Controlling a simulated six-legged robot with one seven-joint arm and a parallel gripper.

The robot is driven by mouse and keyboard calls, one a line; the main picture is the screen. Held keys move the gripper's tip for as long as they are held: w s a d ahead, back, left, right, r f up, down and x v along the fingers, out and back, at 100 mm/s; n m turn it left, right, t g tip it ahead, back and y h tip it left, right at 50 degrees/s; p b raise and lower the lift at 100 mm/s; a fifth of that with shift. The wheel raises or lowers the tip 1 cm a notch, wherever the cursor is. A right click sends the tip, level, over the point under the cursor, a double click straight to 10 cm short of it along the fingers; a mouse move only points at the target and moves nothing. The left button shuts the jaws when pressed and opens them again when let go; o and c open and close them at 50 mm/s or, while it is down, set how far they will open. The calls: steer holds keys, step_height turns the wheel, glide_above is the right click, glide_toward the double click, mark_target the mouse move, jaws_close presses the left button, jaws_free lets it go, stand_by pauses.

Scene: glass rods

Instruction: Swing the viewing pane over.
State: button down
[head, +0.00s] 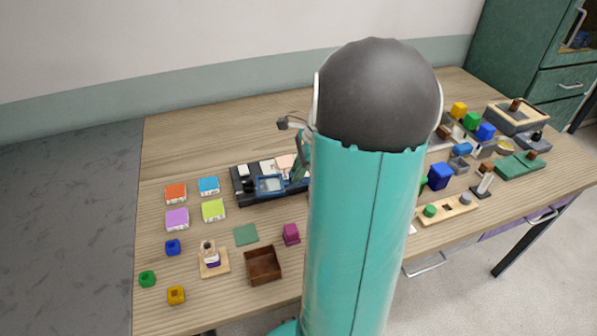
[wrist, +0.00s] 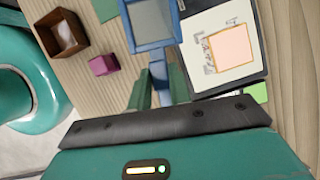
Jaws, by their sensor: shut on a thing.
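The viewing pane is a grey pane in a blue frame (head: 270,184), lying over the dark tray (head: 244,198) in the head view. In the wrist view the pane (wrist: 158,22) is at the top middle, and a narrow blue stem runs from its frame down toward my gripper (wrist: 160,88). My gripper is shut on this blue stem, with a green finger on each side. In the head view my gripper (head: 302,165) shows only partly at the tray's right end, since my arm hides most of it. A white card with a pink square (wrist: 232,48) lies right of the pane.
A brown open box (head: 263,265), a magenta block (head: 291,234) and a green square (head: 246,234) lie in front of the tray. Coloured tiles (head: 177,219) are to its left. Several blocks and fixtures crowd the right side. The table behind the tray is mostly bare.

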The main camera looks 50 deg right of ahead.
steer(key=shift+w+d+m+t+h, duration=0.35)
steer(key=shift+d+m+h, duration=0.3)
steer(key=shift+m, duration=1.05)
steer(key=shift+w+d+m+t+h, duration=0.25)
steer(key=shift+w+d+m+h, duration=0.4)
steer(key=shift+m, duration=1.05)
steer(key=shift+w+d+m+t+h, duration=0.1)
steer(key=shift+d+m+t+h, duration=0.3)
steer(key=shift+d+m, duration=0.9)
steer(key=shift+a+m, duration=0.4)
steer(key=shift+m, duration=0.1)
steer(key=c, duration=1.3)
jaws_free()
steer(key=v, duration=1.4)
steer(key=shift+w+a, duration=0.1)
steer(key=shift+w, duration=0.05)
